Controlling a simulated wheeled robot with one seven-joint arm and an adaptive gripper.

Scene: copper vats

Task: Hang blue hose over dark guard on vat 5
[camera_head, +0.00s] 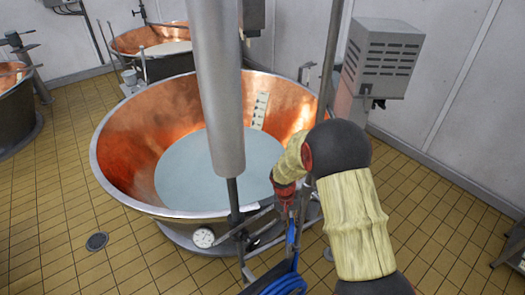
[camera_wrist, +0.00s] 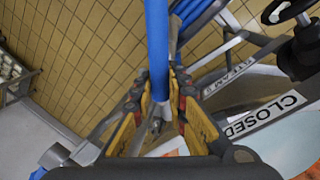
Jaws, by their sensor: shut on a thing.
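The blue hose (camera_head: 284,286) shows at the bottom of the head view, with a coil low down and a strand rising to my gripper (camera_head: 287,200). In the wrist view my gripper (camera_wrist: 164,112) is shut on the blue hose (camera_wrist: 157,42), which runs up from between the fingers. The large copper vat (camera_head: 130,140) holds pale liquid, and my gripper is at its near right rim. A dark upright piece (camera_head: 234,203) stands at the vat's front, below a thick grey column. I cannot tell whether it is the dark guard. No vat number is readable.
A metal frame with a "CLOSED" label (camera_wrist: 272,112) and a black handwheel (camera_wrist: 287,10) are close to my gripper. A round gauge (camera_head: 203,238) sits at the vat's front. A grey vented box (camera_head: 383,60) stands at right.

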